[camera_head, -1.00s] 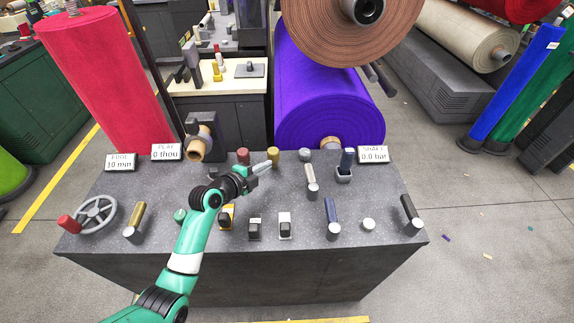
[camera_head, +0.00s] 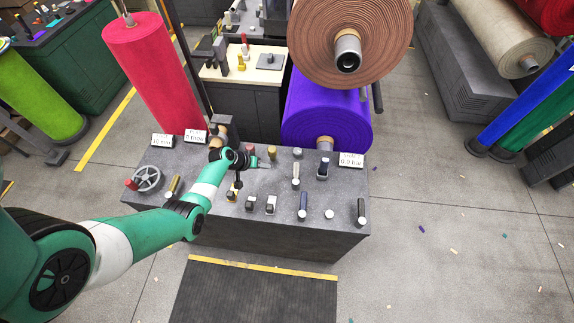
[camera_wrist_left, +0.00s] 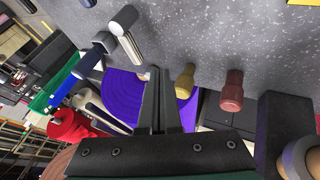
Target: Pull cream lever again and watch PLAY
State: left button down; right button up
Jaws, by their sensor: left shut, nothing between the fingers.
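The cream lever (camera_head: 296,172) stands on the grey console, with a pale shaft and a silver end. It also shows at the top of the left wrist view (camera_wrist_left: 127,35). The PLAY display (camera_head: 195,136) is a small white sign at the back left of the console; its reading is too small to be sure of, perhaps 0 thou. My left gripper (camera_head: 265,165) is shut and empty, a little left of the cream lever and apart from it. Its dark fingers (camera_wrist_left: 160,85) show in the left wrist view.
A mustard knob (camera_head: 272,152) and a red knob (camera_head: 250,150) stand close behind my left gripper. A blue lever (camera_head: 323,167) is to the right. The purple roll (camera_head: 315,112) lies behind the console (camera_head: 215,212). A handwheel (camera_head: 148,179) is at the left end.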

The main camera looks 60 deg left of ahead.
aim_at(296, 176)
pick_arm(q)
jog(key=b+x, duration=1)
jog(key=shift+f+b, duration=0.3)
jog(key=shift+f, duration=0.1)
jog(key=w, duration=0.1)
jog(key=w+d, duration=0.1)
jog(key=w+r, duration=0.1)
jog(key=shift+w+d+p, duration=0.1)
jog(key=shift+d+p, duration=0.2)
jog(key=shift+d, duration=0.1)
jog(key=shift+w, duration=0.15)
pick_arm(e)
notch_tip(296, 176, down, 10)
jog(key=shift+f, duration=0.2)
